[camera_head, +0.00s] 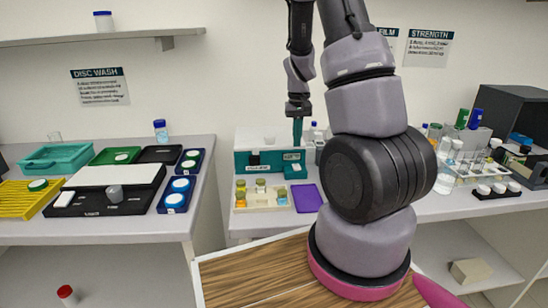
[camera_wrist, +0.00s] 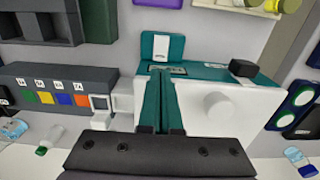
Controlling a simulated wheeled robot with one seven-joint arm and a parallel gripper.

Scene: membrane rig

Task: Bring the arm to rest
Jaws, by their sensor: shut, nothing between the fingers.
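My gripper (camera_head: 298,140) hangs pointing down in the head view, over the teal and white instrument (camera_head: 246,160) at the back of the middle bench. Its two teal fingers are together with nothing between them. In the wrist view my gripper (camera_wrist: 160,82) shows the same shut teal fingers, with the instrument (camera_wrist: 215,108) below them. The height between fingertips and instrument cannot be told exactly. My arm hides part of the bench to the right of the instrument in the head view.
A vial rack (camera_head: 262,206) and a purple mat (camera_head: 307,198) lie in front of the instrument. A grey box with coloured squares (camera_wrist: 50,92) stands beside it. Trays (camera_head: 110,175) fill the left bench. Bottles and a tube rack (camera_head: 470,172) stand at right.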

